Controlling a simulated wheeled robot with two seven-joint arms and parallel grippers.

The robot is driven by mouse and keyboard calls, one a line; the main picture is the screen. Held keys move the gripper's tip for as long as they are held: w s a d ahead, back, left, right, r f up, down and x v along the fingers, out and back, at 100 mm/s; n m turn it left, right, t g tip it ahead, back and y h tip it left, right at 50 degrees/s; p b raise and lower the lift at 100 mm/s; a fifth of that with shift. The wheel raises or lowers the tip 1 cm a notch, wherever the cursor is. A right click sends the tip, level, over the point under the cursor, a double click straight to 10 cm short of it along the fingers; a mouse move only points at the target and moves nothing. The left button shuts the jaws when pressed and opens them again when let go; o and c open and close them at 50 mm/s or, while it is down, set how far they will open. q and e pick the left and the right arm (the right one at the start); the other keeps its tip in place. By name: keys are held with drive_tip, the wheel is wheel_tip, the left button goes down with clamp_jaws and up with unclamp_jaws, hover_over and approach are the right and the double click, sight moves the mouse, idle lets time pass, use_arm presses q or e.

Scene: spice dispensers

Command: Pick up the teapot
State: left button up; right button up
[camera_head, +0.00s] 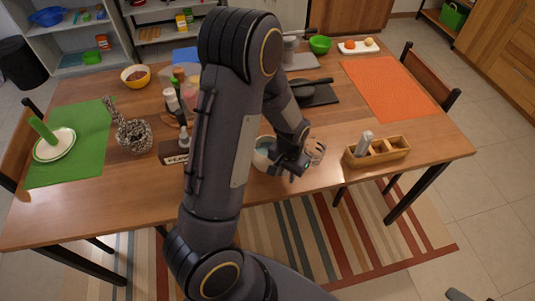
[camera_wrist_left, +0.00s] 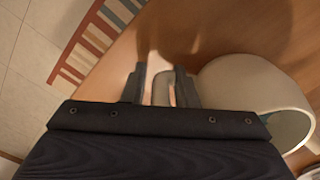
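The teapot (camera_head: 262,154) is a pale, rounded vessel near the table's front edge, partly hidden by my left arm and gripper in the head view. In the left wrist view its pale body (camera_wrist_left: 235,82) fills the right side. My left gripper (camera_head: 296,170) is low beside its right side. In the left wrist view the two fingers (camera_wrist_left: 161,88) stand apart, with a pale curved piece, apparently the teapot's handle (camera_wrist_left: 163,92), between them. A narrow gap shows on the handle's left. Dark tips at the head view's bottom right edge may be my right gripper (camera_head: 485,296).
A clear glass (camera_head: 316,152) stands just right of my left gripper. A wooden caddy (camera_head: 392,152) is farther right. Free tabletop lies behind the caddy.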

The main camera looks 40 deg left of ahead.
use_arm(q)
clamp_jaws()
drive_tip(key=shift+r, duration=0.2)
idle(0.4)
